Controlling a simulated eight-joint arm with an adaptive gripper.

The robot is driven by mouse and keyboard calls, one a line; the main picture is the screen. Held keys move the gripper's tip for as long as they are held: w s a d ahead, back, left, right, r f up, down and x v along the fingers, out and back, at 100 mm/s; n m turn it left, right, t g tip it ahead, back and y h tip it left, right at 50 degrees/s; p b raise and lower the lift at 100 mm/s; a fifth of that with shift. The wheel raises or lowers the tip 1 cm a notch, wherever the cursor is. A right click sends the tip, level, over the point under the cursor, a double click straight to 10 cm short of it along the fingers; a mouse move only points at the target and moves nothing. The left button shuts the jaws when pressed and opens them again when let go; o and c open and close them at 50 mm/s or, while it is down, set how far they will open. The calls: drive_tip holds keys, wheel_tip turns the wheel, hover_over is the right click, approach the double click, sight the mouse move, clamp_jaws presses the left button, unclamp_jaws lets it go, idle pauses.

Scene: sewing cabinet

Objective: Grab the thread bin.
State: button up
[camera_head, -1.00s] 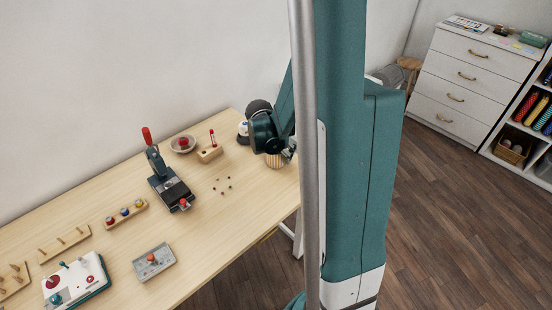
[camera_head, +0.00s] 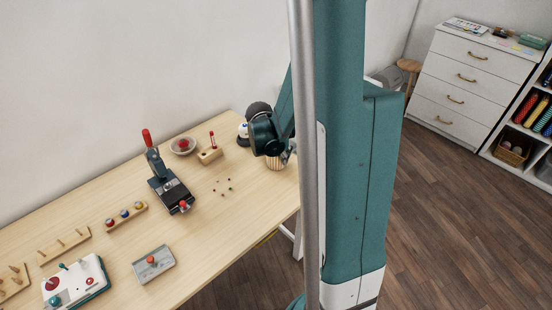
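A wicker bin (camera_head: 510,158) with round, pale and dark balls in it sits in a low compartment of the white shelf at the far right; it looks most like the thread bin, but I cannot be sure. My gripper (camera_head: 287,157) is over the right end of the wooden table, far from this bin. It is small and partly hidden by my own arm, so its fingers do not show clearly. A ribbed, light wooden cup (camera_head: 275,164) stands on the table right beside or below my gripper; I cannot tell whether they touch.
The table (camera_head: 215,245) holds a black press with a red handle (camera_head: 170,185), a control box (camera_head: 75,282), a grey button box (camera_head: 153,263) and peg racks. A white drawer cabinet (camera_head: 462,85) and a stool (camera_head: 408,68) stand at back right. The wooden floor (camera_head: 440,215) is clear.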

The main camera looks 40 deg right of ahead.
drive_tip(key=shift+r, duration=0.15)
wheel_tip(320, 180, up, 10)
drive_tip(key=p, duration=0.2)
drive_tip(key=shift+p, duration=0.4)
